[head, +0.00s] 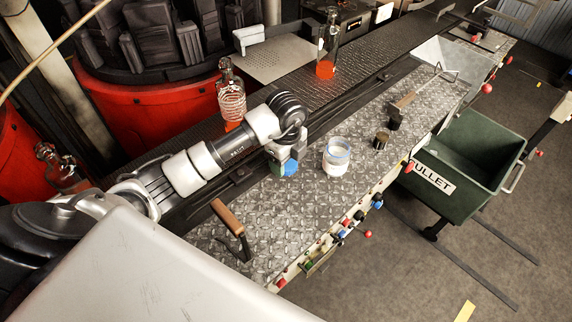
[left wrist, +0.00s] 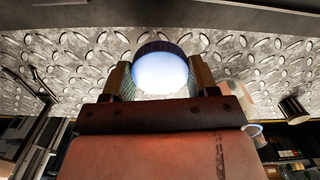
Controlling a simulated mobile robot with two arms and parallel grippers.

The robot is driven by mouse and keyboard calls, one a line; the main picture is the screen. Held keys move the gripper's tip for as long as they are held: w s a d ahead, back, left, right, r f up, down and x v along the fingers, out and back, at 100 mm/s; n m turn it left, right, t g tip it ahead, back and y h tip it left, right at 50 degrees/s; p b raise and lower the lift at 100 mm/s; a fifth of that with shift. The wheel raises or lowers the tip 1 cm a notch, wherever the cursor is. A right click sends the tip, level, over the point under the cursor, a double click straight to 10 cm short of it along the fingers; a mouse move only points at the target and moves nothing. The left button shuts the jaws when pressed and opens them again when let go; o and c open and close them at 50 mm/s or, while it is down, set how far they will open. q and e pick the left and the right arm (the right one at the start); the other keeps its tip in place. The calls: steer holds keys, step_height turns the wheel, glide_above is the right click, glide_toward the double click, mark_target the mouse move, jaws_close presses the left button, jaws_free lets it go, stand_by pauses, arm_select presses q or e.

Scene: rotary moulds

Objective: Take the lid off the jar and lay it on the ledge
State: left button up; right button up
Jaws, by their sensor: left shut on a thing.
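The jar (head: 335,160) is clear with a pale band and stands upright on the diamond-plate ledge (head: 300,205); no lid shows on it. My left gripper (head: 287,166) is to the left of the jar, apart from it, and shut on the round blue lid (head: 291,169). In the left wrist view the lid (left wrist: 162,72) sits between the two fingers, its face pale and bright, with the plate behind it. I cannot tell whether the lid touches the ledge. Part of the jar seems to show at the right in the wrist view. My right gripper is not in view.
A dark metal cup (head: 381,140) stands right of the jar, with a long-handled tool (head: 403,104) beyond. A wooden-handled tool (head: 229,219) lies at the near left. Bottles (head: 327,48) stand behind. A green bin (head: 465,155) is at the right. Bare plate lies around the jar.

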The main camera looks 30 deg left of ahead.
mark_target(286, 168)
arm_select(q)
step_height(286, 168, down, 3)
steer(key=shift+r, duration=0.1)
steer(key=shift+f, duration=0.2)
steer(key=o, duration=1)
steer(key=shift+r, duration=0.1)
